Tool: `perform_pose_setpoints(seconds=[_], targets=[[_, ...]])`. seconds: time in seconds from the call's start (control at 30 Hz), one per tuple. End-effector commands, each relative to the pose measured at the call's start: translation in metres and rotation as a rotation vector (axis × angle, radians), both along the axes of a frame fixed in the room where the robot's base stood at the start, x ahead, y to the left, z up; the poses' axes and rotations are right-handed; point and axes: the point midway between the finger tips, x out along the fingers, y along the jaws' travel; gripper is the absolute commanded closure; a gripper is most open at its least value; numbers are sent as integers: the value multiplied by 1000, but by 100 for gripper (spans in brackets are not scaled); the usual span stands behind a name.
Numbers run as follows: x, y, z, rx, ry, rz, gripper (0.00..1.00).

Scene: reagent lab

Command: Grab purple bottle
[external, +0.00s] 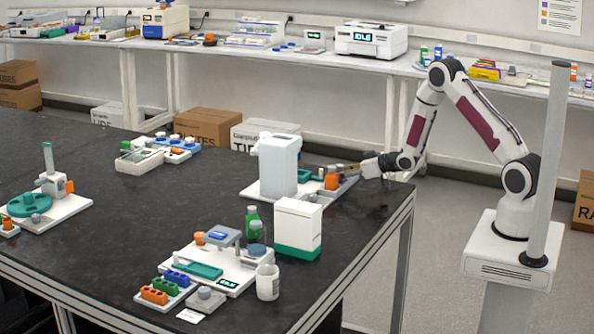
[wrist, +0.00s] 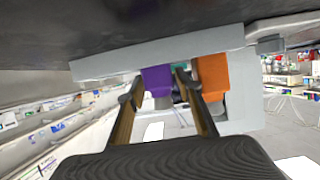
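The purple bottle (wrist: 157,79) shows in the wrist view, in front of my gripper and nearer its left finger. In the external view it is mostly hidden behind the orange bottle and my fingers. My gripper (wrist: 161,84) is open, its two fingers pointing at the white station, with the purple bottle between the fingertips in the picture. I cannot tell whether either finger touches it. In the external view my gripper (external: 349,169) reaches in low from the right over the black table's edge.
An orange bottle (wrist: 211,76) stands close to the right of the purple one, beside my right finger. The station's white base (external: 255,191) carries a tall white unit (external: 279,166). A white and green box (external: 297,229) stands in front. Bare black table (external: 120,215) lies left.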

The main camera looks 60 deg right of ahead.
Motion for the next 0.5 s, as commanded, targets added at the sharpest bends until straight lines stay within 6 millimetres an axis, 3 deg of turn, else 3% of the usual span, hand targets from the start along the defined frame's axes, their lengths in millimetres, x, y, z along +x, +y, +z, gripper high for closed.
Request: perform_pose_setpoints(seconds=[0.47,0.5], targets=[[0,0,0,0,0,0,65],[0,0,0,0,0,0,73]])
